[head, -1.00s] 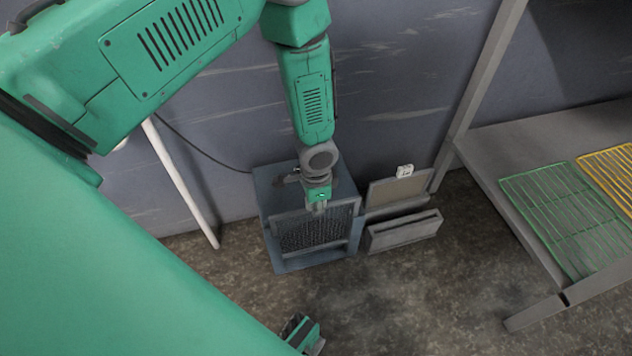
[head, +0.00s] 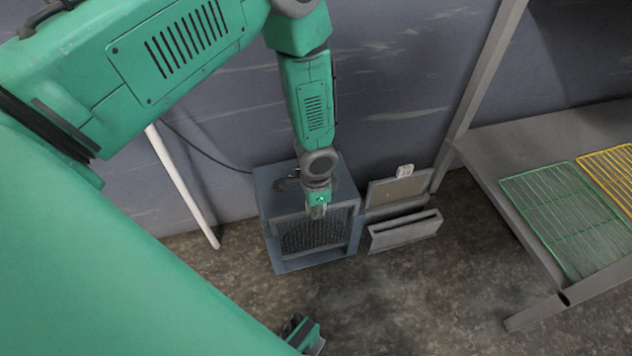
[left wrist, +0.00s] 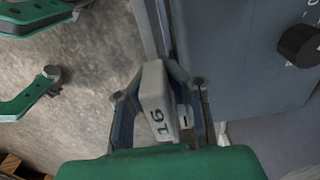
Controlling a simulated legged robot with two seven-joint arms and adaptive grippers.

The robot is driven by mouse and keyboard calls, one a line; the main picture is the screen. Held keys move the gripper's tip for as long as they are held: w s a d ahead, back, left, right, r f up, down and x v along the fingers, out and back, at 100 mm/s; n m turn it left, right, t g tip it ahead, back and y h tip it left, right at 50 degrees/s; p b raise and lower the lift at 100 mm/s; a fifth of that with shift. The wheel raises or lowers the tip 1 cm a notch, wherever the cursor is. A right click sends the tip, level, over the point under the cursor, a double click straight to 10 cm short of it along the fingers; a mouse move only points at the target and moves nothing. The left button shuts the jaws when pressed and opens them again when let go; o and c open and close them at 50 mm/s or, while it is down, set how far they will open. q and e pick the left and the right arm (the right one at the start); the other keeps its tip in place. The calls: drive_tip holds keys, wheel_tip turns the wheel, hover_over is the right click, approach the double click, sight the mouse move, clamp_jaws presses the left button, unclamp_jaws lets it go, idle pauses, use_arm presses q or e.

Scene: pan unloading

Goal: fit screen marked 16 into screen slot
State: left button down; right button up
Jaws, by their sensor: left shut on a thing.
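My left gripper (head: 317,212) is shut on the white tab of a framed dark mesh screen (head: 312,236). In the left wrist view the tab (left wrist: 157,105) reads "16" and sits between the fingers (left wrist: 160,110). The screen hangs upright at the front of a blue-grey box (head: 273,190), close against its front face. Whether its lower edge is inside the screen slot cannot be told, as the slot is hidden behind the screen.
Right of the box, another framed panel (head: 398,190) with a white tab (head: 405,171) stands behind a low grey slotted holder (head: 404,232). A grey shelf (head: 500,150) at right bears green (head: 560,215) and yellow (head: 612,170) wire racks. A white pole (head: 183,185) leans at left.

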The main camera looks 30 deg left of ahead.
use_arm(q)
drive_tip(key=shift+f, duration=1.9)
idle(0.9)
drive_tip(key=shift+r, duration=0.15)
drive_tip(key=shift+f, duration=0.2)
idle(1.0)
drive_tip(key=c, duration=1.6)
unclamp_jaws()
drive_tip(key=shift+o, duration=0.2)
drive_tip(key=shift+w+a+r, duration=0.15)
drive_tip(key=shift+w+a, duration=0.05)
drive_tip(key=shift+w, duration=0.05)
drive_tip(key=r, duration=1.1)
drive_tip(key=shift+s+d+r, duration=0.3)
drive_tip(key=shift+d, duration=0.05)
